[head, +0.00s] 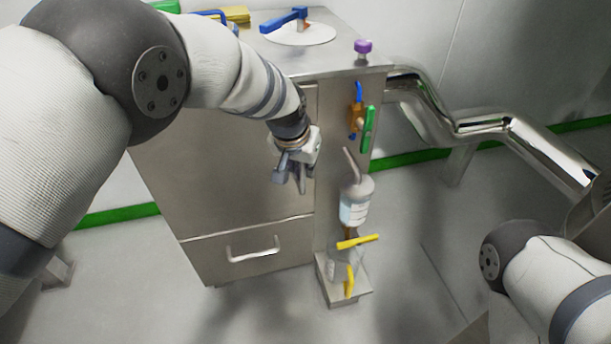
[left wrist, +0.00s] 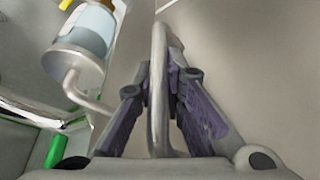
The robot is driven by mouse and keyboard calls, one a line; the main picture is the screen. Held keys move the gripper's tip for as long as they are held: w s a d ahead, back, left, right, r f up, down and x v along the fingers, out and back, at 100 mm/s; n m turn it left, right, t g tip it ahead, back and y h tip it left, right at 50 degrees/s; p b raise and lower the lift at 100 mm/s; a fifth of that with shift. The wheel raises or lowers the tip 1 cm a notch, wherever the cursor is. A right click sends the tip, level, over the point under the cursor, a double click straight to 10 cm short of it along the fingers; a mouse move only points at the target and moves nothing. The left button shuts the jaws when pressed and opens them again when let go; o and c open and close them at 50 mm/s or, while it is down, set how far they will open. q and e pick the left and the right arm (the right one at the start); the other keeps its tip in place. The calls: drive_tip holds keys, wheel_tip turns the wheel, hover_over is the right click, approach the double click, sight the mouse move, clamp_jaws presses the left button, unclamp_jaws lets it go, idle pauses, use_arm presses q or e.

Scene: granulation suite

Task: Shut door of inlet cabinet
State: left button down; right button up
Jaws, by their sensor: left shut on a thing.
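The inlet cabinet (head: 345,50) is a steel box in the middle of the head view. Its door (head: 215,165) is the plain upper front panel. The door looks close to flush with the frame; I cannot tell whether a small gap is left. My left gripper (head: 290,178) is at the door's right side, its fingers shut around the bar handle (left wrist: 158,95), which runs between them in the left wrist view. The gripper hides the handle in the head view. My right arm shows at the lower right; its gripper is out of view.
A drawer with a handle (head: 253,252) is below the door. To the right of the door hang valves and a bottle (head: 356,205) above a small steel tray (head: 343,297). A polished pipe (head: 480,125) runs off right. Floor in front is clear.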

use_arm(q)
drive_tip(key=shift+w+a+r, duration=0.2)
drive_tip(key=shift+w+a, duration=0.2)
drive_tip(key=shift+a, duration=0.3)
drive_tip(key=c, duration=1.7)
unclamp_jaws()
drive_tip(key=shift+w, duration=0.1)
drive_tip(key=shift+o, duration=0.2)
drive_tip(key=shift+a+r, duration=0.1)
drive_tip(key=shift+r, duration=0.1)
drive_tip(key=s+d+v, duration=0.1)
drive_tip(key=v, duration=1)
drive_tip(key=shift+a, duration=0.2)
